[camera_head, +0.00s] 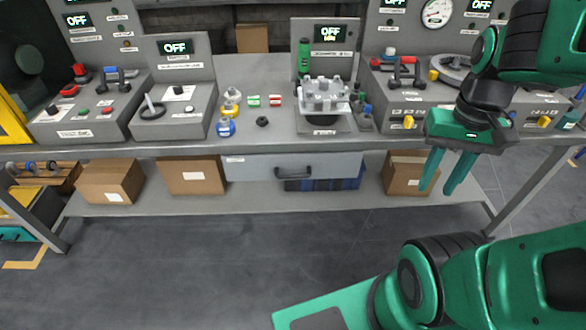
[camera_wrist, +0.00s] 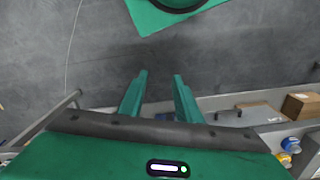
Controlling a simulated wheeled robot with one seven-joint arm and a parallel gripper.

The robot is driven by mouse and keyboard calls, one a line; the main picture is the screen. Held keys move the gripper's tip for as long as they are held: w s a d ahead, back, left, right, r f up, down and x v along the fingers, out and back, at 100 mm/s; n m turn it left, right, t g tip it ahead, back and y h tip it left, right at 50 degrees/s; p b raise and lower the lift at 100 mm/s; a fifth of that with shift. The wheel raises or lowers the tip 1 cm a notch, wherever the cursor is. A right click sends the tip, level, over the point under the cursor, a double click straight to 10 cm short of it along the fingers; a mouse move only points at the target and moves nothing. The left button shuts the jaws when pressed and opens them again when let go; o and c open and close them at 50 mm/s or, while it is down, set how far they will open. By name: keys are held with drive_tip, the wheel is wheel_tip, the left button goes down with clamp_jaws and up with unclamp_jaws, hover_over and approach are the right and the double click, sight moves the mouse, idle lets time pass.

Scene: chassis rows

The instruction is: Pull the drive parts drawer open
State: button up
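The drawer (camera_head: 250,167) is a wide grey front under the middle of the workbench, with a small white label at its upper left. It looks shut or nearly so. Its black bar handle (camera_head: 293,173) sits near the middle of the front; it seems to show in the wrist view as a dark bar (camera_wrist: 226,116). My gripper (camera_head: 437,190) is green and points down in front of the bench, to the right of the drawer and apart from the handle. In the wrist view its two fingers (camera_wrist: 160,78) are spread with nothing between them.
The workbench (camera_head: 350,138) carries several control units, a round fixture (camera_head: 325,95) and small coloured parts. Cardboard boxes (camera_head: 190,175) and a blue crate (camera_head: 340,184) stand on the lower shelf (camera_head: 240,203). The floor in front is clear apart from my own arm.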

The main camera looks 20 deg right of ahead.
drive_tip(key=n+t, duration=0.2)
drive_tip(key=n, duration=1.9)
hover_over(292, 175)
drive_tip(key=s, duration=0.2)
wheel_tip(292, 175, down, 15)
drive_tip(key=shift+h, duration=0.4)
drive_tip(key=f, duration=0.3)
drive_tip(key=w+f, duration=0.1)
drive_tip(key=f, duration=0.6)
drive_tip(key=shift+w, duration=0.35)
clamp_jaws()
